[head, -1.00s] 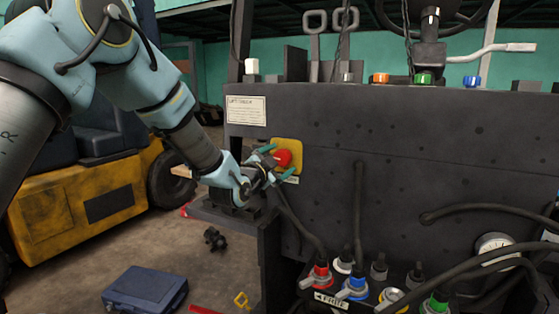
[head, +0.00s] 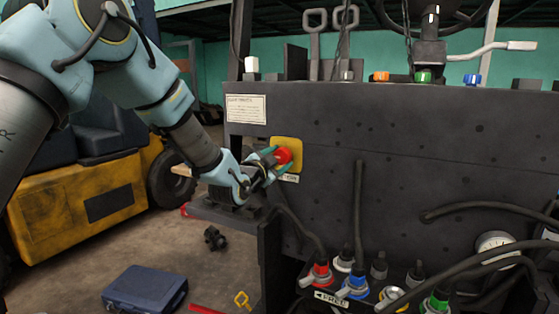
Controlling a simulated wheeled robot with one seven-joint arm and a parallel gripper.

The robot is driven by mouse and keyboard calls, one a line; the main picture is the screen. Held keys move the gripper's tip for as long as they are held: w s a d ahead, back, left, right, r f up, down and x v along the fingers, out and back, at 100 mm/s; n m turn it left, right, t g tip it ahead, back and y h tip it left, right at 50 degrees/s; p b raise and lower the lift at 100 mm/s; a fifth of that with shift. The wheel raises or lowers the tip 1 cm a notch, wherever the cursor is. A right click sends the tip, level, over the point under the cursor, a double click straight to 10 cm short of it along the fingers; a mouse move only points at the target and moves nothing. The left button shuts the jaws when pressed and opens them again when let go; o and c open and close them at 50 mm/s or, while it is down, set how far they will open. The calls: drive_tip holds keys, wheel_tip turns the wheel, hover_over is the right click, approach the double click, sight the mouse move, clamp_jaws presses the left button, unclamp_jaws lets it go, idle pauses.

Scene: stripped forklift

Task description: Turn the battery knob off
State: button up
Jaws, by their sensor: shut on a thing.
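The red battery knob (head: 284,155) sits on a yellow plate (head: 291,143) on the dark grey panel, left of the middle in the head view. My gripper (head: 272,158) reaches it from the left, and its teal fingers are at the knob. The gripper is shut on the knob. The near part of the gripper hides some of the plate's left side. The knob's exact turn angle cannot be read.
The dark panel (head: 400,130) fills the right side. Below it are hoses, a red valve (head: 320,276), a blue valve (head: 354,286) and a gauge (head: 494,241). A blue case (head: 145,292) lies on the floor. A yellow forklift (head: 80,206) stands behind at left.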

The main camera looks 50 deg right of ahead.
drive_tip(key=shift+f, duration=0.15)
drive_tip(key=n+b, duration=0.4)
drive_tip(key=b, duration=0.1)
drive_tip(key=shift+f, duration=0.15)
drive_tip(key=n+b, duration=0.3)
drive_tip(key=n, duration=0.1)
drive_tip(key=shift+n+b, duration=0.3)
drive_tip(key=shift+b, duration=0.05)
drive_tip(key=n+b, duration=0.2)
drive_tip(key=n, duration=0.2)
drive_tip(key=shift+b, duration=0.3)
drive_tip(key=shift+s+r+n+b, duration=0.15)
drive_tip(key=shift+n+b, duration=0.7)
drive_tip(key=shift+n, duration=1.65)
drive_tip(key=shift+r, duration=0.1)
drive_tip(key=o, duration=1.4)
drive_tip(key=shift+c, duration=0.2)
